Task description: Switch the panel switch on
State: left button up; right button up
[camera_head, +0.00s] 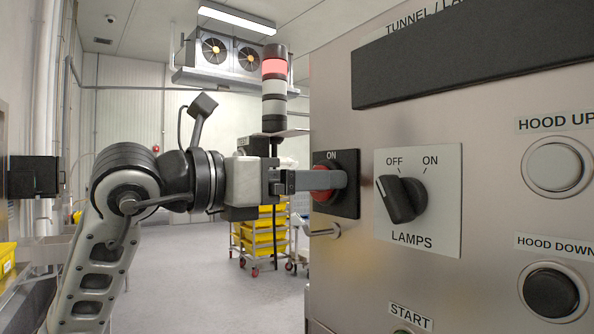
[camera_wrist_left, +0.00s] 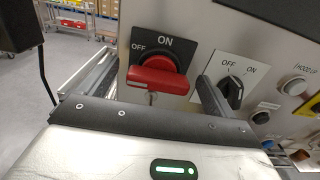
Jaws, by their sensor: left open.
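The panel switch is a red rotary handle (camera_wrist_left: 160,78) on a black plate (camera_wrist_left: 185,47) marked ON at the top and OFF at the left. In the wrist view the handle lies roughly level, across the plate, toward the OFF side. In the head view the red handle (camera_head: 321,195) is mostly hidden behind my gripper. My left gripper (camera_head: 338,180) is at the plate, its fingers pointing at the panel. In the wrist view the left gripper (camera_wrist_left: 158,70) is open, with one finger on each side of the handle. Contact cannot be told. My right gripper is not in view.
The black LAMPS knob (camera_head: 402,198) is just right of the switch, close to one finger in the wrist view. HOOD UP (camera_head: 553,167) and HOOD DOWN (camera_head: 551,292) buttons are farther right. A signal tower (camera_head: 274,88) and a cart with yellow crates (camera_head: 262,238) stand behind.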

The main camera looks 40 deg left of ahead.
pick_arm(q)
jog(key=c, duration=1)
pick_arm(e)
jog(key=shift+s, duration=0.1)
pick_arm(q)
jog(key=shift+m, duration=0.3)
jog(key=m, duration=0.5)
jog(key=m+b, duration=0.1)
jog(key=m, duration=0.9)
jog(key=shift+s+d+f+m, duration=0.15)
jog(key=shift+d+f+m, duration=0.15)
jog(key=shift+m, duration=0.1)
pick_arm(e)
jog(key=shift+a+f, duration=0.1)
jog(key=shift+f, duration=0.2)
pick_arm(q)
jog(key=o, duration=1)
